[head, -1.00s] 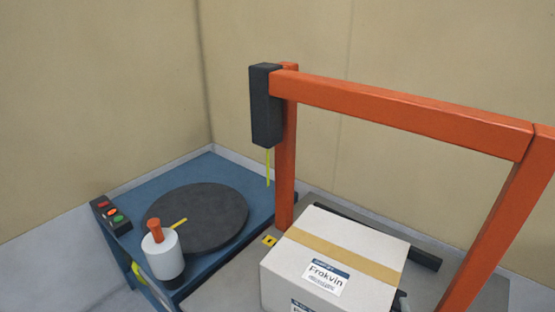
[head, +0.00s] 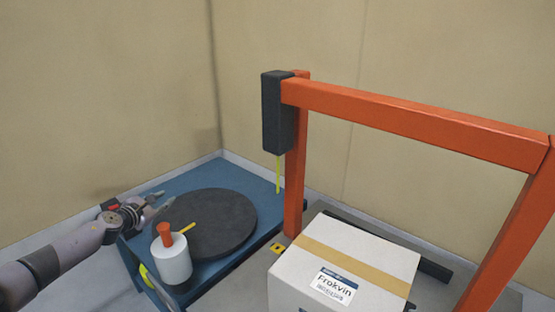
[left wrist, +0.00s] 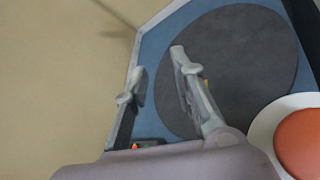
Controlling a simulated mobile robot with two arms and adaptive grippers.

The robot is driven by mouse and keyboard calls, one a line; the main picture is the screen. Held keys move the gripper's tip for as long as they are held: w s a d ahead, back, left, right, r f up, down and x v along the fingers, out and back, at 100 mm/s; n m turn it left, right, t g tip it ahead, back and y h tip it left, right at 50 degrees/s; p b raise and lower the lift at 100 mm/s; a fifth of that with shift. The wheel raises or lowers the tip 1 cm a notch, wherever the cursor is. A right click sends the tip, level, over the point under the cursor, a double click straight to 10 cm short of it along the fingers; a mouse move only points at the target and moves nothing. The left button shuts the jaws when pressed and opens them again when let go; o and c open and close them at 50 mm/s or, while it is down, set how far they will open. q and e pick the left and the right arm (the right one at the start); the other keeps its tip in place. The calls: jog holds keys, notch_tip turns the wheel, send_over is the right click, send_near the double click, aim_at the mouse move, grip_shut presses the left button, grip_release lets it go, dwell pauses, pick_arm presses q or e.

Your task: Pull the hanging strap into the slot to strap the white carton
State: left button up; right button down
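The white carton (head: 345,268) with a tan tape band and a "Frokvin" label sits under the orange frame (head: 420,121). The yellow strap (head: 279,174) hangs from a black box (head: 277,112) on the frame's left post and ends in the air. A yellow piece with a dark opening (head: 279,247), possibly the slot, lies at the foot of that post, left of the carton. My left gripper (head: 157,199) is over the blue table's left edge, well left of the strap. In the left wrist view its fingers (left wrist: 156,75) are apart with nothing between them. My right gripper is not in view.
A dark round turntable (head: 215,222) lies on the blue table (head: 190,179). A white cylinder with an orange handle (head: 172,262) stands at its front, near my left arm. A control box (head: 112,204) is partly hidden behind my gripper. Tan walls close the back.

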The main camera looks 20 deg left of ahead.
pick_arm(q)
jog(key=w+d+r+t+h, duration=0.1)
jog(key=w+d+r+t, duration=0.15)
jog(key=r, duration=0.45)
jog(key=w+d+r+t+h, duration=0.1)
jog(key=w+d+r+h, duration=0.2)
jog(key=r, duration=0.4)
jog(key=n+h, duration=0.2)
jog(key=h, duration=0.2)
send_near(277, 160)
jog(key=shift+g, duration=0.25)
jog(key=x, duration=1)
jog(key=shift+w+r, duration=0.3)
jog(key=shift+c, duration=0.4)
grip_shut()
